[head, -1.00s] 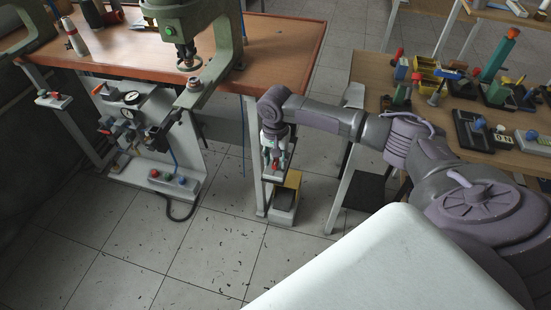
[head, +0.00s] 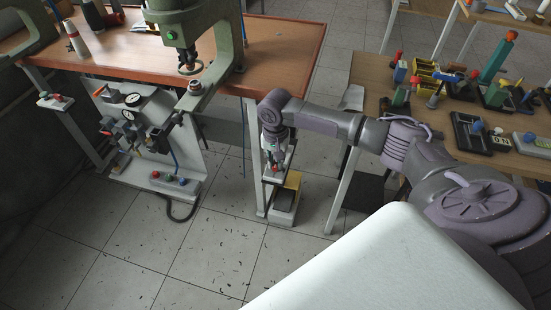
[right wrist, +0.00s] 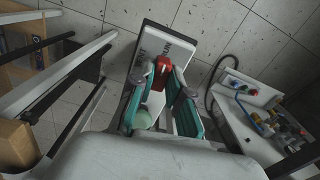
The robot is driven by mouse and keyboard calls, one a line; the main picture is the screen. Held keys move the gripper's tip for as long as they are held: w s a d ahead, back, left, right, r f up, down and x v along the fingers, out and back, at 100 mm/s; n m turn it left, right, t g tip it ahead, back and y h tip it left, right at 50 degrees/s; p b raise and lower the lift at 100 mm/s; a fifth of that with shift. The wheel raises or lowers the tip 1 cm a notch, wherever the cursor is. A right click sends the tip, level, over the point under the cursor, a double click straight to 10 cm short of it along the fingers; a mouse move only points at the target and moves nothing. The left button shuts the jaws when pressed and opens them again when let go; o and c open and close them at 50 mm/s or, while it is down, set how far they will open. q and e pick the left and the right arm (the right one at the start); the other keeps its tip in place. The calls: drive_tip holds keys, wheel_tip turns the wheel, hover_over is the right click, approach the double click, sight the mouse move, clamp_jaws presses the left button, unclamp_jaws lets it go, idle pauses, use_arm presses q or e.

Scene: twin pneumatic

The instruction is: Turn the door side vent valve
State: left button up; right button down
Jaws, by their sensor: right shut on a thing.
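A white valve plate (right wrist: 165,45) with black lettering, partly hidden, bears a red lever (right wrist: 163,72) in the right wrist view. My right gripper (right wrist: 161,84) has its teal fingers on both sides of the lever and is shut on it. A pale green round part (right wrist: 143,119) shows between the fingers. In the head view my right gripper (head: 275,158) points down at the plate (head: 275,177) on the near right leg of the workbench. My left gripper is not in view.
A similar small plate with coloured knobs (head: 55,102) sits on the bench's left leg. A wooden table (head: 371,72) with several fixtures is at the right. The middle floor is open.

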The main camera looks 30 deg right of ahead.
drive_tip(key=n+p, duration=0.3)
drive_tip(key=shift+r+p, duration=0.3)
drive_tip(key=n+p, duration=0.2)
drive_tip(key=n, duration=0.1)
drive_tip(key=shift+f+n, duration=0.1)
drive_tip(key=shift+n, duration=0.3)
drive_tip(key=n+p, duration=0.2)
drive_tip(key=n, duration=0.2)
drive_tip(key=shift+f+n, duration=0.1)
drive_tip(key=shift+n, duration=0.2)
drive_tip(key=n+p, duration=0.1)
drive_tip(key=n, duration=0.4)
drive_tip(key=shift+n, duration=0.3)
drive_tip(key=c, duration=1.1)
unclamp_jaws()
wheel_tip(320, 180, up, 12)
drive_tip(key=shift+f, duration=0.1)
